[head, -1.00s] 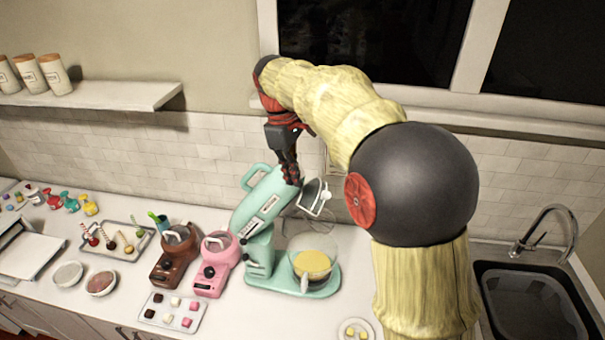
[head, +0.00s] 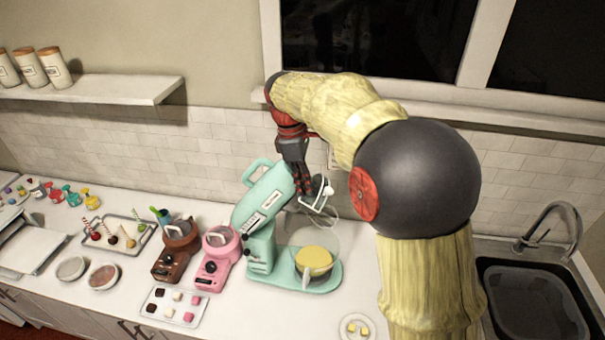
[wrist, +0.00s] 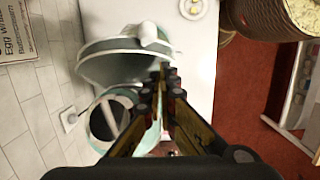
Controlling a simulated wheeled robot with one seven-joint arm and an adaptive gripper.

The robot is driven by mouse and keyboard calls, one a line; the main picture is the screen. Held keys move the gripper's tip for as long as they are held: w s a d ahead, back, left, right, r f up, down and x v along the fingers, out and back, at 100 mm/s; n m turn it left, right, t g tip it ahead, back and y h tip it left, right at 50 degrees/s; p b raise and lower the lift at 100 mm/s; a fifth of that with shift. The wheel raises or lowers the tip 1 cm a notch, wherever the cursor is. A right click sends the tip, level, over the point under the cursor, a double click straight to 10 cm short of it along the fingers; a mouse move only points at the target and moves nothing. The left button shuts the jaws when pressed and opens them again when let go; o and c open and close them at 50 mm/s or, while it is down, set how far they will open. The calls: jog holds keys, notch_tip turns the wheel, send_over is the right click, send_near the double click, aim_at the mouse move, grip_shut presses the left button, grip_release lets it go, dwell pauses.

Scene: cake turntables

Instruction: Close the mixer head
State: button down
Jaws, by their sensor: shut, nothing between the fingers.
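The mint-green stand mixer (head: 262,240) stands on the counter, with its head (head: 268,196) tilted up and back. The whisk (head: 330,207) hangs off the raised end, above a clear bowl (head: 310,262) with yellow contents on the mixer base. My gripper (head: 304,187) is shut and empty, at the upper end of the raised head; whether it touches the head is unclear. In the wrist view my gripper (wrist: 165,75) is shut in front of the mixer head end (wrist: 115,112), with the bowl (wrist: 115,65) beyond it.
A pink machine (head: 216,258) and a brown machine (head: 176,250) stand just left of the mixer. A tray of sweets (head: 174,306) lies in front of them. A small plate (head: 357,328) is at the front right, and a sink (head: 535,300) is further right.

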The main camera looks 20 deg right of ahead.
jog(key=shift+s+d+f, duration=0.1)
jog(key=shift+s+f, duration=0.05)
jog(key=shift+f, duration=0.7)
jog(key=shift+d+f, duration=0.1)
jog(key=s+d+f+t+y+b, duration=0.2)
jog(key=d+f+b, duration=0.1)
jog(key=f+b, duration=0.5)
jog(key=s+d+f+t+y+b, duration=0.1)
jog(key=s+d+f+y+b, duration=0.1)
jog(key=f+b, duration=0.6)
jog(key=s+d+f+t+y+b, duration=0.2)
jog(key=d+f+y+b, duration=0.2)
jog(key=f+b, duration=0.4)
jog(key=shift+s+d+f+t+b, duration=0.3)
jog(key=shift+s+d+b, duration=0.1)
jog(key=shift+b, duration=0.1)
